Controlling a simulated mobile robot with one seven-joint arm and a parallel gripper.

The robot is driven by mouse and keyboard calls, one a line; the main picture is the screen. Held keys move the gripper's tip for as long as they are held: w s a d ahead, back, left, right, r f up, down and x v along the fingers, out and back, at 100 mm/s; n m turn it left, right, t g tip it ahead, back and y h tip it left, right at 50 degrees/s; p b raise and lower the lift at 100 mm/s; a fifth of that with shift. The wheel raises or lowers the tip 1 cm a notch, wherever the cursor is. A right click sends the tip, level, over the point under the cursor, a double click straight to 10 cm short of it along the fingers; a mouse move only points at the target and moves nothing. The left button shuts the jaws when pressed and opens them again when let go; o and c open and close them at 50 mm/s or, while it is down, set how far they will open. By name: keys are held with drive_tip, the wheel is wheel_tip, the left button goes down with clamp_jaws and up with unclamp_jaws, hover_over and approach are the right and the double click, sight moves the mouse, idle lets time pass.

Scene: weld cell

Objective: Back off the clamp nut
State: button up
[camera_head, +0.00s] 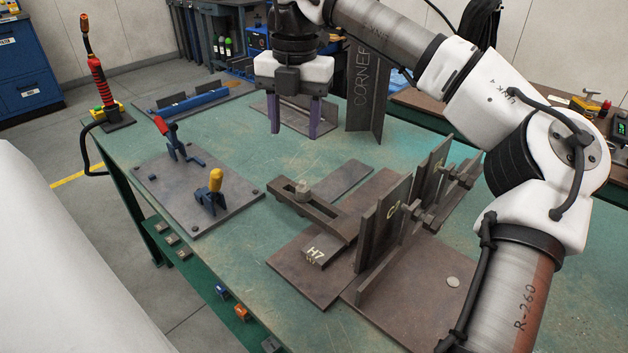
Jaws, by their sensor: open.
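The clamp nut (303,189) appears as a small grey block on top of a dark slotted strap clamp (325,217) in the middle of the bench. The strap lies across a flat bar beside a brown steel plate marked H7 (297,281). My gripper (294,133) points down over the back of the bench, behind the nut in the picture and apart from it. Its two purple fingers are spread wide, with nothing held between them. The nut's lower side and threads are too small to make out.
Upright dark plates with bolts (393,217) stand right of the strap. A tall plate marked CORNER (366,95) stands behind it. A fixture plate (192,185) with red-handled and yellow-handled toggle clamps lies left. A red torch stand (108,105) is at the left edge. Bare green bench (235,262) shows at front left.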

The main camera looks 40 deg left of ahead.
sight(303, 182)
drive_tip(key=f, duration=0.9)
drive_tip(key=w+f, duration=0.1)
drive_tip(key=f, duration=0.3)
drive_tip(key=shift+d+f+b, duration=0.25)
drive_tip(key=shift+d+b, duration=0.05)
drive_tip(key=shift+b, duration=0.05)
drive_tip(key=shift+m, duration=0.3)
drive_tip(key=c, duration=1)
